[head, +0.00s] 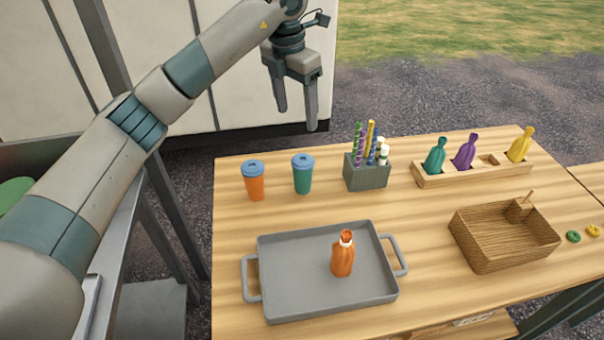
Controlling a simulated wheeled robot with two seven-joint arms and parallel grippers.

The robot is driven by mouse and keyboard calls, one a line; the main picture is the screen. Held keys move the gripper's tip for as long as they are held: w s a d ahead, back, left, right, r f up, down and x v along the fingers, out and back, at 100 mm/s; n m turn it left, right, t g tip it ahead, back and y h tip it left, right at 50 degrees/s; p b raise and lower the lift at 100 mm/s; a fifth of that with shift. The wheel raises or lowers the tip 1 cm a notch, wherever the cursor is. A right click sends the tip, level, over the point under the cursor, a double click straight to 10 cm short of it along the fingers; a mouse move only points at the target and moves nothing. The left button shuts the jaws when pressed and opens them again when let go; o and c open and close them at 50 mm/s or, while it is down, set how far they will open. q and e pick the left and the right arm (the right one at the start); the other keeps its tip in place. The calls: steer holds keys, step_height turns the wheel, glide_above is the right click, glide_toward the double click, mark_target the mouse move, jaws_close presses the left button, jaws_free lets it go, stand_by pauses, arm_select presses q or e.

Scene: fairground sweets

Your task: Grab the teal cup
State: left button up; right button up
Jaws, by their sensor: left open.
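The teal cup (303,174) stands upright near the back left of the wooden table, with a blue lid on top. An orange cup (255,181) with a similar blue lid stands to its left, a small gap apart. My left gripper (297,122) hangs with its fingers pointing down, open and empty. It appears above and beyond the table's back edge, higher in the picture than the teal cup and not touching it. My right gripper is not in view.
A dark holder (367,176) with colourful sticks stands right of the teal cup. A grey tray (290,302) bearing an orange bottle (343,254) lies in front.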

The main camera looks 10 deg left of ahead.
arm_select(q)
steer(key=p, duration=0.5)
glide_toward(303, 163)
step_height(303, 163, down, 6)
steer(key=w, duration=0.2)
steer(key=shift+a, duration=0.15)
steer(key=shift+w+f, duration=0.1)
steer(key=shift+f+p, duration=0.95)
steer(key=shift+p, duration=0.15)
steer(key=shift+d+f+p, duration=0.15)
steer(key=shift+f+p, duration=0.1)
steer(key=shift+f, duration=0.25)
steer(key=shift+d+f+p, duration=0.15)
steer(key=shift+f+p, duration=0.1)
steer(key=shift+f, duration=0.25)
steer(key=shift+w+f, duration=0.1)
steer(key=shift+f, duration=0.45)
